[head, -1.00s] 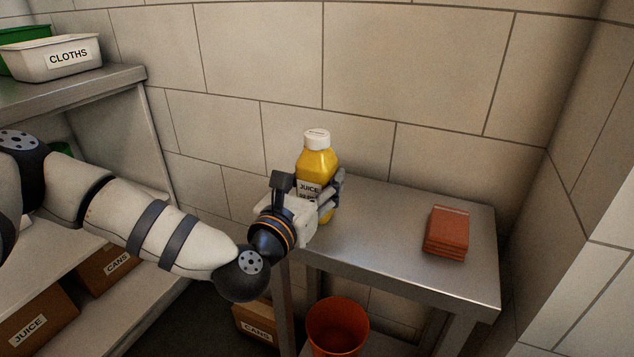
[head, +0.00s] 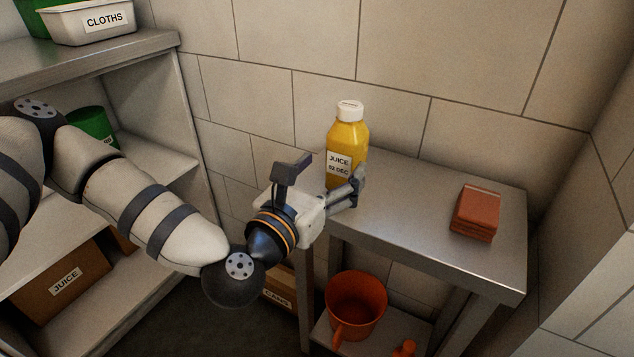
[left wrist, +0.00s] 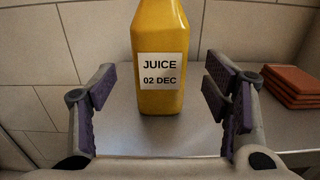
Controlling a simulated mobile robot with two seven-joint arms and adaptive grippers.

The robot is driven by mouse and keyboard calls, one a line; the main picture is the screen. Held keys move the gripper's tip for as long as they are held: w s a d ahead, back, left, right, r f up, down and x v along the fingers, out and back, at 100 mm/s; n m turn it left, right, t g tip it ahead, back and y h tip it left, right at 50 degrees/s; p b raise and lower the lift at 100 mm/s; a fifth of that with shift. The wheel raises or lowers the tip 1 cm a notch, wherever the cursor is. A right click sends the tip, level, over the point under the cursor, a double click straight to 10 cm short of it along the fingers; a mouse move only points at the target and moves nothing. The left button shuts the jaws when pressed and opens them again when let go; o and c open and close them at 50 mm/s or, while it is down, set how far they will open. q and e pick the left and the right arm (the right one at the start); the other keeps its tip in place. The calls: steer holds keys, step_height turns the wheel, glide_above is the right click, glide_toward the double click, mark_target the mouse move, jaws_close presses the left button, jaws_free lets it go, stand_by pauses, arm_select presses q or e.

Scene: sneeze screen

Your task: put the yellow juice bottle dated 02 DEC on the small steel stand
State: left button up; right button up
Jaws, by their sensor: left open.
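The yellow juice bottle (head: 349,139), with a white cap and a label reading JUICE 02 DEC, stands upright on the small steel stand (head: 410,217), near its left end. It also shows in the left wrist view (left wrist: 160,97). My left gripper (head: 345,193) is open in front of the bottle. In the left wrist view its two fingers (left wrist: 168,103) are spread apart, with the bottle beyond and between them and a gap on each side. My right gripper is in neither view.
A stack of reddish-brown cloths or tiles (head: 475,215) lies on the stand's right part. An orange bucket (head: 356,305) is on the lower shelf. A shelf unit (head: 95,65) at left holds a CLOTHS bin (head: 88,22) and boxes. The stand's front middle is clear.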

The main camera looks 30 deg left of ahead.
arm_select(q)
steer(key=s, duration=0.5)
steer(key=shift+s, duration=0.2)
steer(key=s+d+f+m+g+h+p, duration=0.25)
steer(key=s+d+f+m+g, duration=0.3)
steer(key=s+f+m, duration=0.35)
steer(key=s+d+f+m+g+h+p, duration=0.2)
steer(key=s+d+f+m+g+p, duration=0.25)
steer(key=s+f+m+g, duration=0.5)
steer(key=s+a+m+g+y+p, duration=0.2)
steer(key=s+a+m, duration=0.4)
steer(key=s+m, duration=0.2)
steer(key=s+a+m+g+y+p, duration=0.2)
steer(key=s+a+m, duration=0.4)
steer(key=s, duration=0.7)
steer(key=m+g+y, duration=0.1)
steer(key=m, duration=0.1)
steer(key=shift+s+r+m, duration=0.2)
steer(key=shift+r+m, duration=0.05)
steer(key=shift+m, duration=0.1)
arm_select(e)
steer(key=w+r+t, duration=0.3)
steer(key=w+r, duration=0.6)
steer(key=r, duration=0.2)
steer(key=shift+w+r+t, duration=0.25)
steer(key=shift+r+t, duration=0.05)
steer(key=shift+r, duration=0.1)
